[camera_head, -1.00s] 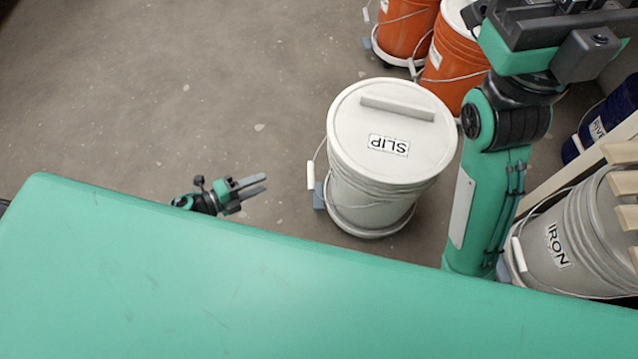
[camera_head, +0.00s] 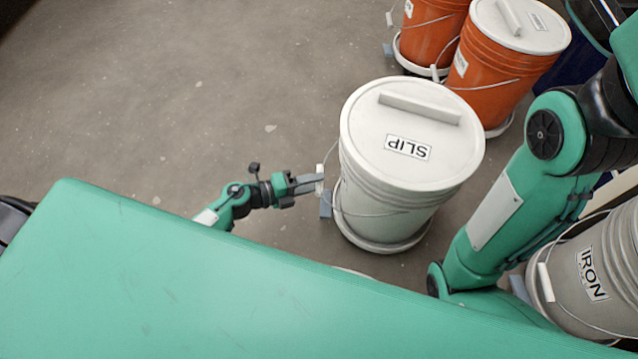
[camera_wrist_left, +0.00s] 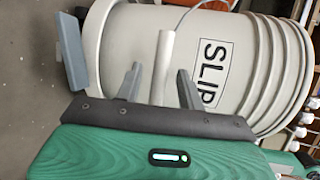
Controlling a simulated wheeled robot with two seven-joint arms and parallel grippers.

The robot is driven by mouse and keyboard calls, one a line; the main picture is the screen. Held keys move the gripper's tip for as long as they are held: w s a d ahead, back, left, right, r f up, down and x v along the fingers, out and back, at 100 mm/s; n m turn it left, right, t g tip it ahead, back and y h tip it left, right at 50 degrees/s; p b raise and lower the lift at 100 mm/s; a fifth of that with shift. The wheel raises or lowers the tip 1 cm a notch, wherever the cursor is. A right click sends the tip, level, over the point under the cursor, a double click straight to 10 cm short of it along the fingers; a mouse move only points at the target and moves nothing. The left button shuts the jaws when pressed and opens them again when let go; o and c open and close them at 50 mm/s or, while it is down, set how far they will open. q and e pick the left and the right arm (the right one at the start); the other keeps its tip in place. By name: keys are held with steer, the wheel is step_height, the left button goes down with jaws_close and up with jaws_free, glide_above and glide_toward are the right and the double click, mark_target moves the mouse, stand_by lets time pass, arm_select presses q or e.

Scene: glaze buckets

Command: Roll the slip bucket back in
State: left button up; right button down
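The slip bucket (camera_head: 400,170) is white with a lid marked SLIP and stands upright on a round wheeled base (camera_head: 372,245). Its pale handle grip (camera_head: 320,182) hangs on the left side from a wire bail. My left gripper (camera_head: 305,186) is at that grip. In the left wrist view the grip (camera_wrist_left: 163,62) lies between the two open fingers (camera_wrist_left: 158,85), with a gap on both sides. The bucket's SLIP label (camera_wrist_left: 213,70) shows right behind. My right arm stands right of the bucket; its gripper is out of view.
Orange buckets (camera_head: 505,70) stand behind the slip bucket at the top right. A grey bucket marked IRON (camera_head: 590,270) stands at the lower right, beyond my right arm. A blue-grey block (camera_head: 326,205) juts from the slip bucket's base. The floor (camera_head: 180,110) on the left is clear.

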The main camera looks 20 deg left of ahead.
arm_select(q)
steer(key=shift+x, duration=1.1)
jaws_close()
